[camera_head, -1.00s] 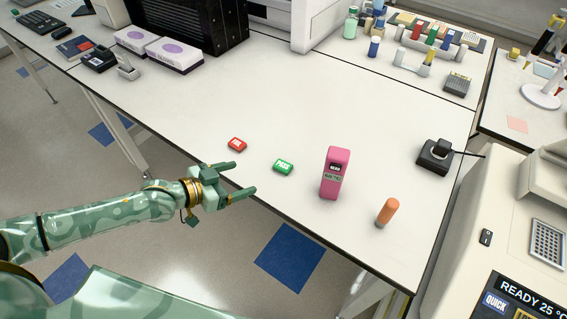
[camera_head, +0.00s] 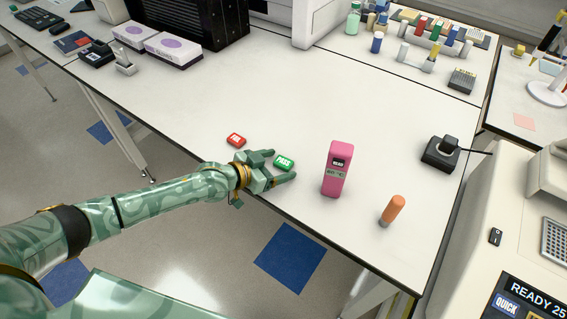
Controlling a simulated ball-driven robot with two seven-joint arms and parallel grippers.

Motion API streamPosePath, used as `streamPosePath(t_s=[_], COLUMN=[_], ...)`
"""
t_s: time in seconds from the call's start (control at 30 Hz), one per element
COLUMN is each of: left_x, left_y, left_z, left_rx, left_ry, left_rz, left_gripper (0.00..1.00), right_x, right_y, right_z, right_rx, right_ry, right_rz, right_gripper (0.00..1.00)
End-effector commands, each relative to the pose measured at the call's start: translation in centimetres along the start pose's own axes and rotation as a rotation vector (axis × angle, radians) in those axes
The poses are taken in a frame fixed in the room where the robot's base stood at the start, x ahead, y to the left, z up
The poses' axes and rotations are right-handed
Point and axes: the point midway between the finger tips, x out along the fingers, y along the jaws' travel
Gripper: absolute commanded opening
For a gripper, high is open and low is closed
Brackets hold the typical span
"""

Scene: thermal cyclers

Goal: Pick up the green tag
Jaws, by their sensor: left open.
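The green tag (camera_head: 284,162), with white lettering reading PASS, lies flat on the white table near its front edge. My left gripper (camera_head: 284,165) is open, with its two fingers pointing right and spread around or just above the green tag. Whether the fingers touch the tag I cannot tell. A red tag (camera_head: 236,140) with white lettering lies on the table to the upper left of the gripper, apart from the green tag. My right gripper is not in view.
A black device (camera_head: 441,154) with a cable lies near the right edge. The table (camera_head: 310,90) behind the tags is clear.

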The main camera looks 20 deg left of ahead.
Motion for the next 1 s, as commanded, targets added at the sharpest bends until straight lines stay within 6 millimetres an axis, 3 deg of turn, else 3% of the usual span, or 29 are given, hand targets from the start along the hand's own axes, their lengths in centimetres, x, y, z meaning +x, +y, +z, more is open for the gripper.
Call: streamPosePath(t_s=[0.07, 0.2, 0.23, 0.67, 0.9, 1.0], left_x=[0.0, -0.1, -0.1, -0.2, -1.5, -3.0], left_y=[0.0, 0.0, 0.0, 0.0, 0.0, 2.0], left_z=[0.0, 0.0, 0.0, -0.3, -3.3, -5.3], left_rx=[0.0, 0.0, 0.0, 0.0, 0.002, -0.005], left_ry=[0.0, 0.0, 0.0, 0.0, 0.002, 0.003], left_rz=[0.0, 0.0, 0.0, 0.0, 0.0, 0.003], left_gripper=[0.72, 0.33, 0.27, 0.27, 0.27, 0.27], right_x=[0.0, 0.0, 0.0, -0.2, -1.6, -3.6], right_y=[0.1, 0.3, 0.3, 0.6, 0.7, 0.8], right_z=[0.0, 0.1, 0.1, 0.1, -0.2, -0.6], right_rx=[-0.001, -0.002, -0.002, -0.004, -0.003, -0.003], right_ry=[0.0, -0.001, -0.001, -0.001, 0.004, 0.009], right_rz=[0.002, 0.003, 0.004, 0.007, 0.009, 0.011], right_gripper=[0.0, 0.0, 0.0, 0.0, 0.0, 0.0])
